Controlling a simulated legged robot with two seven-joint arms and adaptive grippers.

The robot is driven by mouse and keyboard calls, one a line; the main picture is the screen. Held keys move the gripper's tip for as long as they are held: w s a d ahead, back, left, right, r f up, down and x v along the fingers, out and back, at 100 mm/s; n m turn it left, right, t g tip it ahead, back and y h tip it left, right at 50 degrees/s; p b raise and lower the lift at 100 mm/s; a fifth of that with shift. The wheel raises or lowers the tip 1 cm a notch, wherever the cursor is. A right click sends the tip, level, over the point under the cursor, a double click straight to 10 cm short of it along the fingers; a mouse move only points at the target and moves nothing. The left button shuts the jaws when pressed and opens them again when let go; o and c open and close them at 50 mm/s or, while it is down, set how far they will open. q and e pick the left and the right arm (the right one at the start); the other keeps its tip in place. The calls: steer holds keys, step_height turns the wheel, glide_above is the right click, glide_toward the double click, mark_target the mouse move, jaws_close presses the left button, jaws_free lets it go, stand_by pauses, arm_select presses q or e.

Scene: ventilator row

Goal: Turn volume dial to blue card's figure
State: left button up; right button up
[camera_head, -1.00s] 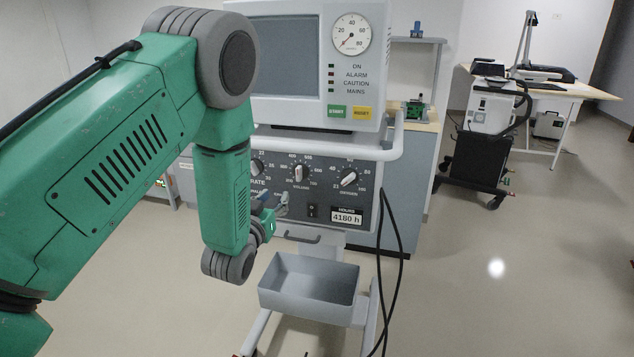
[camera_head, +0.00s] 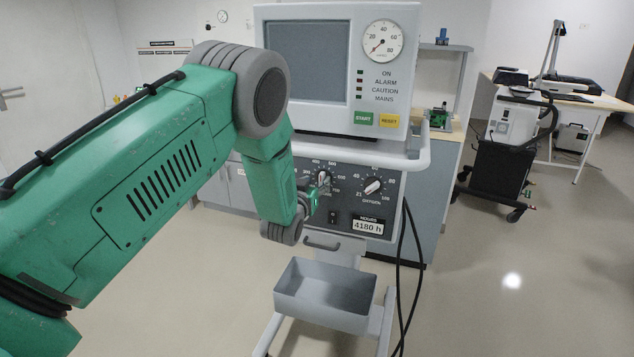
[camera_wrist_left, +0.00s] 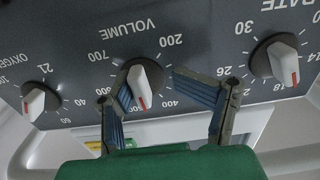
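The volume dial (camera_wrist_left: 145,82) is a white knob with a red line on a dark panel, upside down in the left wrist view. Its red line points down in that picture, left of the 400 mark; nearby numerals are partly hidden by a finger. In the head view the dial (camera_head: 323,178) is partly visible beside my gripper. My left gripper (camera_wrist_left: 160,88) is open, with its fingers on either side of the dial. The finger on the left is very close to the knob; contact cannot be told. I see no blue card. My right gripper is not in view.
The oxygen dial (camera_head: 373,187) and rate dial (camera_wrist_left: 282,62) flank the volume dial. A monitor (camera_head: 308,62) stands above the panel, and a grey bin (camera_head: 325,298) hangs below. Black cables (camera_head: 403,270) hang on the right.

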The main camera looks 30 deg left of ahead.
mark_target(322, 180)
arm_select(q)
steer(key=shift+o, duration=0.6)
steer(key=shift+s+a+f, duration=0.1)
steer(key=shift+d, duration=0.35)
steer(key=c, duration=0.7)
steer(key=shift+w+d+r, duration=0.1)
steer(key=shift+d+r, duration=0.05)
steer(key=shift+d, duration=0.35)
steer(key=shift+w+d+r, duration=0.1)
steer(key=shift+d+r, duration=0.05)
steer(key=shift+d, duration=0.35)
jaws_close()
steer(key=shift+s+d+r, duration=0.1)
steer(key=shift+r, duration=0.2)
steer(key=shift+a, duration=0.5)
steer(key=shift+d+m, duration=0.3)
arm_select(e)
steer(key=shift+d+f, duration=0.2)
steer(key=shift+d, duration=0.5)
